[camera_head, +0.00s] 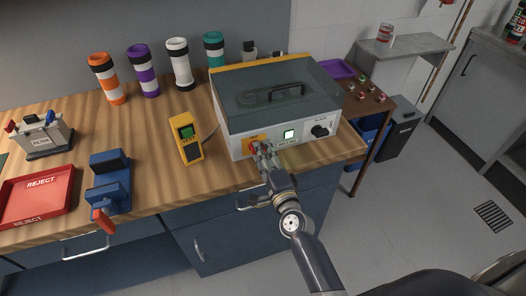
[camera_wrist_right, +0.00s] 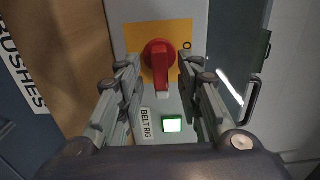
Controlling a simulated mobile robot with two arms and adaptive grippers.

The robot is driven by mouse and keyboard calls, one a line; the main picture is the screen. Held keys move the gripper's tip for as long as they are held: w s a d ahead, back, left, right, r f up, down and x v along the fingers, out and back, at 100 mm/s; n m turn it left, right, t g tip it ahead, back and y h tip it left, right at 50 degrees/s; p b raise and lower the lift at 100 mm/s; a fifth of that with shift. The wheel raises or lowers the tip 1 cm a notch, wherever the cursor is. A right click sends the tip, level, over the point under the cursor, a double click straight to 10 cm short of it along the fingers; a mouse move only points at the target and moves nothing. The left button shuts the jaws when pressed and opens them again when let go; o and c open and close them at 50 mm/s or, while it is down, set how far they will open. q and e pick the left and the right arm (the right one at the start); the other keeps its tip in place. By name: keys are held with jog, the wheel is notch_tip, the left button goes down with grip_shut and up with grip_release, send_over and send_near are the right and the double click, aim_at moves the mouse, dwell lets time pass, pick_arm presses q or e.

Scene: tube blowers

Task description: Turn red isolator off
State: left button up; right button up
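The red isolator (camera_wrist_right: 160,57) is a rotary handle on a yellow plate (camera_wrist_right: 133,37). In the right wrist view its pale-tipped grip points down the picture, and an "O" mark shows at the plate's right. In the head view the isolator (camera_head: 253,146) is on the front of a grey-lidded box (camera_head: 274,94), partly hidden by my right gripper (camera_head: 264,150). In the right wrist view my right gripper (camera_wrist_right: 164,72) is open, one finger on each side of the handle, with gaps visible. Contact cannot be told. My left gripper is not in view.
A lit green-white button (camera_head: 288,134) and a black knob (camera_head: 320,130) are on the same box front. A yellow meter (camera_head: 187,143), blue vise (camera_head: 109,183) and red reject tray (camera_head: 36,197) stand left on the wooden bench.

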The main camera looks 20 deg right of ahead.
jog(key=shift+w, duration=0.3)
grip_shut()
